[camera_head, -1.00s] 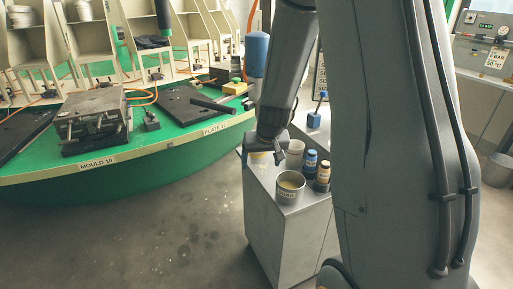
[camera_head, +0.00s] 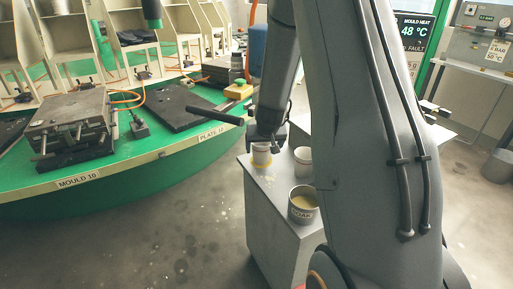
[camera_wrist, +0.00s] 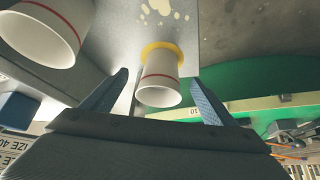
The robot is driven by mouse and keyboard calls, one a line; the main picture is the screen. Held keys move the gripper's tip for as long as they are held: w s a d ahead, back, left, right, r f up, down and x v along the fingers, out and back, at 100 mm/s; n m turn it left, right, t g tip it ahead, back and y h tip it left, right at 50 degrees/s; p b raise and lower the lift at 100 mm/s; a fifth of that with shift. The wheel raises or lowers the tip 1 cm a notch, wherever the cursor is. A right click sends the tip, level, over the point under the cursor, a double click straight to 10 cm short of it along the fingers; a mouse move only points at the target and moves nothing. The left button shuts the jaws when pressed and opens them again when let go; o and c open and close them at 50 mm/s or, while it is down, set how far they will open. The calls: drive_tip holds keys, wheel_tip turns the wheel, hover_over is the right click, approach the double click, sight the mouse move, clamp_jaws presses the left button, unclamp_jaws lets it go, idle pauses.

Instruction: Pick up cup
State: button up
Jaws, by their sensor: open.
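A white cup (camera_head: 261,157) with a red stripe stands upright at the far left corner of the grey cabinet top. In the wrist view this cup (camera_wrist: 159,82) stands on a yellow ring (camera_wrist: 162,48), its mouth toward the camera. My gripper (camera_head: 267,143) is above the cup in the head view. In the wrist view my gripper (camera_wrist: 158,78) is open, with one finger on each side of the cup and gaps between. A second white cup (camera_head: 302,162) stands to the right; it is large at the wrist view's upper left (camera_wrist: 45,30).
A labelled tin (camera_head: 303,207) with yellowish contents stands near the cabinet's front. The cabinet top (camera_head: 277,181) has yellow spots. A green carousel (camera_head: 110,196) with a mould and a black plate lies left. Grey floor is open in front.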

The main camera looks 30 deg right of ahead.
sight(262, 163)
drive_tip(key=shift+w+f, duration=0.15)
drive_tip(key=shift+w, duration=0.4)
drive_tip(key=x, duration=0.3)
drive_tip(key=shift+d+f, duration=0.1)
drive_tip(key=shift+d, duration=0.05)
drive_tip(key=shift+x, duration=2.05)
drive_tip(key=shift+w, duration=0.1)
drive_tip(key=shift+c, duration=0.2)
drive_tip(key=c, duration=1)
